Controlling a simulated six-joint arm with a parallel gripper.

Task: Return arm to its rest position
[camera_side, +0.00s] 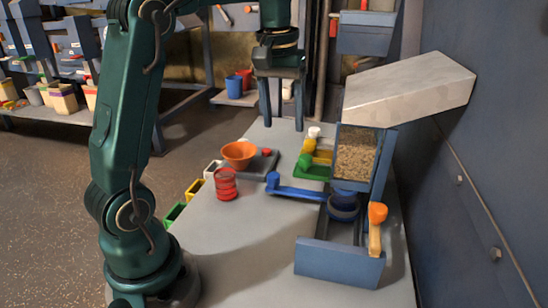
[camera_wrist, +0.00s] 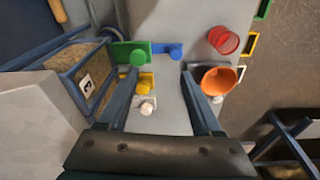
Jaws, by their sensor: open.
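My gripper (camera_side: 284,122) hangs over the back part of the grey table (camera_side: 270,225), fingers pointing down. In the wrist view its two fingers (camera_wrist: 160,75) are spread apart with nothing held between them. An orange bowl (camera_side: 239,154) is below and left of it in the side view, on a dark scale-like base. A red ringed container (camera_side: 226,184) stands in front of the bowl. Coloured pieces with knobs, green (camera_side: 312,171), yellow (camera_side: 311,146) and white (camera_side: 314,132), are to the right of the fingers, below them. A blue lever (camera_side: 295,192) lies nearer the front.
A hopper of grain (camera_side: 355,158) with a slanted grey cover (camera_side: 410,88) stands at right, close to the wall. An orange-topped handle (camera_side: 376,228) and a blue-grey trough (camera_side: 338,262) are at the front right. Small bins (camera_side: 194,190) line the table's left edge. The front left tabletop is clear.

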